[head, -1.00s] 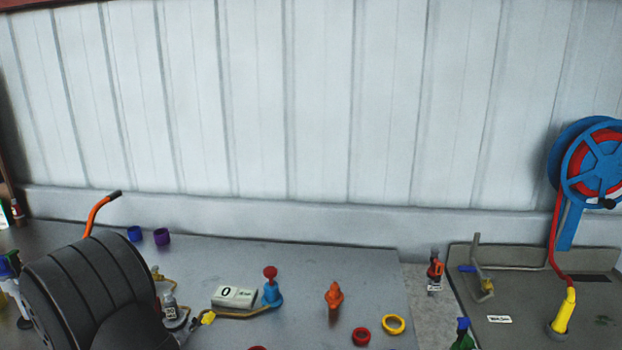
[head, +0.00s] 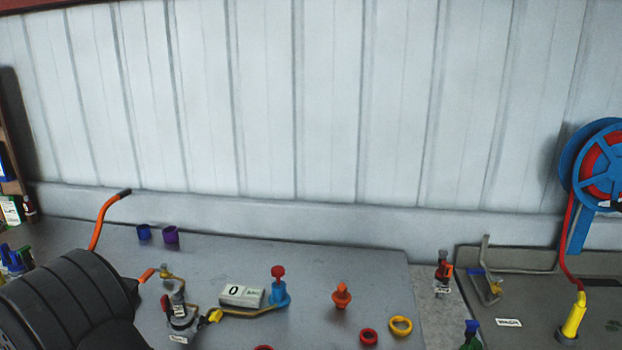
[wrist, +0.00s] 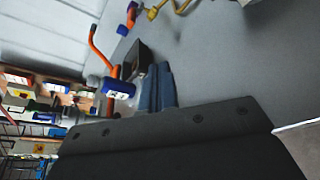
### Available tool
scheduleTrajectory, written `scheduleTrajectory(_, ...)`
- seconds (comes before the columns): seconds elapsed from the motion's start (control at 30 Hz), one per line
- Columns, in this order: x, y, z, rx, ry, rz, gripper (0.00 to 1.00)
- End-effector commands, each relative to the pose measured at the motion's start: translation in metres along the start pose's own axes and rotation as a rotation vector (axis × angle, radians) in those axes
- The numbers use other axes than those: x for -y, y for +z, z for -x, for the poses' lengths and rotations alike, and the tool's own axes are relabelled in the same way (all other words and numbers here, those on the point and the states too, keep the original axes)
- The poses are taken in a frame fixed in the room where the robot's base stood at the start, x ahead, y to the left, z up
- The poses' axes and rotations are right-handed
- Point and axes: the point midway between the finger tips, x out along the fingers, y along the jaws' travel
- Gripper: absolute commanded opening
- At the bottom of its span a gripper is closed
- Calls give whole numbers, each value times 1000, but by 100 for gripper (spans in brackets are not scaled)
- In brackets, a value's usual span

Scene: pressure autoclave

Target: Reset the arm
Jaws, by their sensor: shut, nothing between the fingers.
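My gripper (wrist: 159,72) shows in the wrist view as two blue-grey fingers side by side, shut and empty, in front of a dark, bolted body. No object is seen between them. Its fingers are not seen in the head view, where only a black ribbed part of my arm fills the lower left corner. An orange curved handle (head: 106,216) stands behind my arm at the left. It also shows beyond my fingers in the wrist view (wrist: 97,45). The foot of the handle is hidden by my arm in the head view.
A valve fitting (head: 179,310), a "0" block (head: 240,296), a blue fitting with red knob (head: 278,290), and an orange plug (head: 341,296) stand on the bench. Red (head: 368,337) and yellow (head: 400,326) rings lie at front. A blue hose reel (head: 600,170) stands right.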

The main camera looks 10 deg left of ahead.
Motion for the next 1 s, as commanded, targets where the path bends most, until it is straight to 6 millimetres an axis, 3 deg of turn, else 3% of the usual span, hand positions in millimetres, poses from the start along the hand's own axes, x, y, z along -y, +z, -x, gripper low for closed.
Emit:
scheduleTrajectory(0.1,-2,1,22,3,-1,1,0)
scheduleTrajectory(0.5,-38,37,8,122,-175,61,0)
scheduleTrajectory(1.0,-70,68,13,106,-435,152,0)
